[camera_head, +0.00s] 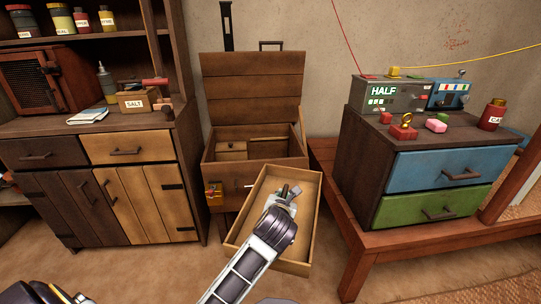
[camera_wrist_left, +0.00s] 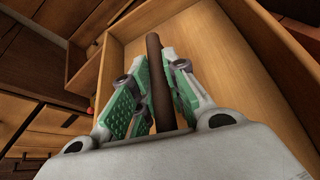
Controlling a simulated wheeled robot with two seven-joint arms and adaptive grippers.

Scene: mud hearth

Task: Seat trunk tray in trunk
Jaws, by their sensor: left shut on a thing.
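The trunk (camera_head: 252,173) is a brown wooden chest against the wall. Its plank lid (camera_head: 252,85) is raised, and the inside shows light wooden walls. The trunk tray (camera_head: 306,225) is a shallow light-wood box, held tilted in front of the trunk's right front and overlapping it in the head view. My left gripper (camera_head: 286,193) reaches into the tray. In the left wrist view, its green-padded fingers (camera_wrist_left: 155,90) are shut on a dark bar-like handle (camera_wrist_left: 154,50) of the tray, whose wooden floor (camera_wrist_left: 210,55) shows behind. My right gripper is not in view.
A cupboard (camera_head: 145,200) with a salt box (camera_head: 134,103) stands left of the trunk. On the right, a low red-brown platform (camera_head: 400,243) carries a drawer chest (camera_head: 368,160) close to the tray.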

